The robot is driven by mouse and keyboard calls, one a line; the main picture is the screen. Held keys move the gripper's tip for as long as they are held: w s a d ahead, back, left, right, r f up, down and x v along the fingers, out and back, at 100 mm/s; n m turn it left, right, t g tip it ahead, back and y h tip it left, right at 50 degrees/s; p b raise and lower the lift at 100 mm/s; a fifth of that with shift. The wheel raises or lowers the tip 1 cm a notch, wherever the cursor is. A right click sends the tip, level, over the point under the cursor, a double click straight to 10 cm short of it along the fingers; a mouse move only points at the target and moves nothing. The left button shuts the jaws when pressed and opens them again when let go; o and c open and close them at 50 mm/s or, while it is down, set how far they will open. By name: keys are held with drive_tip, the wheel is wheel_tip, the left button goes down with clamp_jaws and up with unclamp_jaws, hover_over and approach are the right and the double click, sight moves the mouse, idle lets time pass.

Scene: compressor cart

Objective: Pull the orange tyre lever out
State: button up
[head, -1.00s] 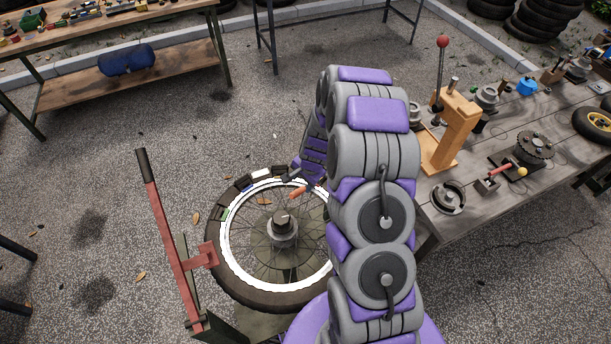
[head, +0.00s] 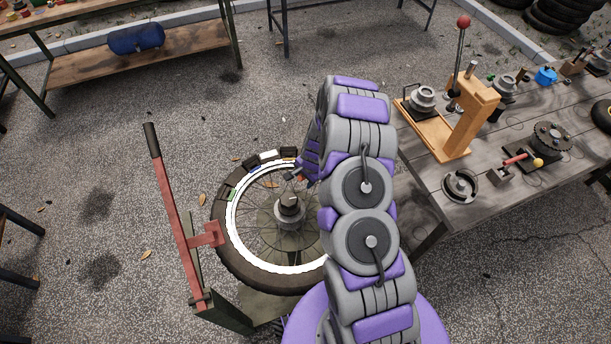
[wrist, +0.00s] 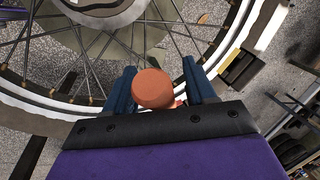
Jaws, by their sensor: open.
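The wheel (head: 222,250) with a black tyre and white rim lies flat on a stand. In the wrist view, the round end of the orange tyre lever (wrist: 153,88) points up between the two blue fingers of my gripper (wrist: 162,88). The fingers are apart; I cannot tell whether either touches it. The rest of the lever is hidden below its end and by my gripper's body. In the head view my gripper (head: 292,175) is over the far side of the rim, partly hidden by my arm, and only a trace of orange shows there.
A red lever arm (head: 175,215) with a black grip stands left of the wheel. A wooden workbench (head: 430,185) with a press and tools is at right. A shelf bench (head: 80,65) stands at back left. The ground between is mostly clear.

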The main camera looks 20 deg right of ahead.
drive_tip(key=shift+c, duration=0.3)
clamp_jaws()
idle(0.6)
drive_tip(key=shift+r, duration=0.1)
drive_tip(key=shift+s+a+r, duration=0.25)
drive_tip(key=shift+a+r, duration=0.05)
drive_tip(key=shift+s+a+r+p, duration=0.55)
drive_tip(key=shift+a+r, duration=0.1)
drive_tip(key=shift+a, duration=0.1)
drive_tip(key=shift+s+a+r+p, duration=0.5)
drive_tip(key=shift+a+r+p, duration=0.1)
drive_tip(key=shift+a, duration=0.15)
